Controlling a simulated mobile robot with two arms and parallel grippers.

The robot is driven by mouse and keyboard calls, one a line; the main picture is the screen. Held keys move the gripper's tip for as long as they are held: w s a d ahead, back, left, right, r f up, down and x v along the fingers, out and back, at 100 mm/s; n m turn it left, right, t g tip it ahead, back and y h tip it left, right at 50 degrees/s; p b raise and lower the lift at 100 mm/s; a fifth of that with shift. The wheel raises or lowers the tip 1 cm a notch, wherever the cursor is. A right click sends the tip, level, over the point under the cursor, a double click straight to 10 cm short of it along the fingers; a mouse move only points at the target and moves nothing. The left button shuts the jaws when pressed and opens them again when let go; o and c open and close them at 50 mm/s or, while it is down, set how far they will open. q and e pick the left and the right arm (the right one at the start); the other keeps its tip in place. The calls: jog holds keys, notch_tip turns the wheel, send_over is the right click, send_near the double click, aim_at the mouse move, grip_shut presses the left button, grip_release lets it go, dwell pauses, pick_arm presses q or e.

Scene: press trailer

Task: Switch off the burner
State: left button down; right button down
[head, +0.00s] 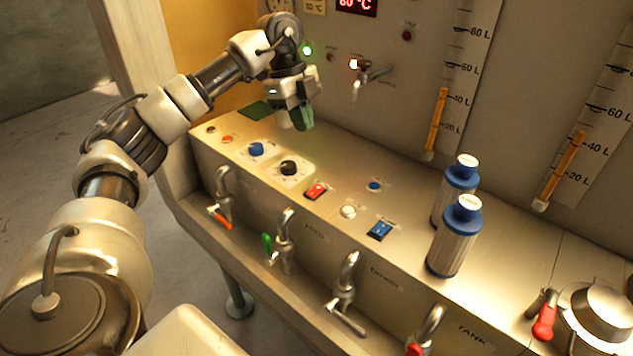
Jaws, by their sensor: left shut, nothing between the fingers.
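My left gripper (296,120) is shut and empty, pointing down above the back of the sloping control panel (402,206). Below it on the panel are a blue knob (257,149) and a black knob (289,167) on a bright plate. A red rocker switch (316,191) lies to the right of the black knob. A blue rocker switch (381,229) is further right. The labels are too small to read, so I cannot tell which control is the burner's. The gripper is apart from all of these. My right gripper is not in view.
Two blue-capped canisters (453,245) stand on the panel's right part. Several taps, one with a green lever (267,246), line the front face. A wall tap (363,82) and a red display (356,5) are at the back. A lidded pot (597,310) is at the lower right.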

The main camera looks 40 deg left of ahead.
pick_arm(q)
jog(key=p, duration=0.2)
send_near(319, 188)
jog(key=x, duration=0.6)
jog(key=shift+d+r, duration=0.1)
jog(key=shift+d, duration=0.2)
jog(key=shift+f, duration=0.55)
jog(key=shift+w+f, duration=0.1)
jog(key=shift+f, duration=0.2)
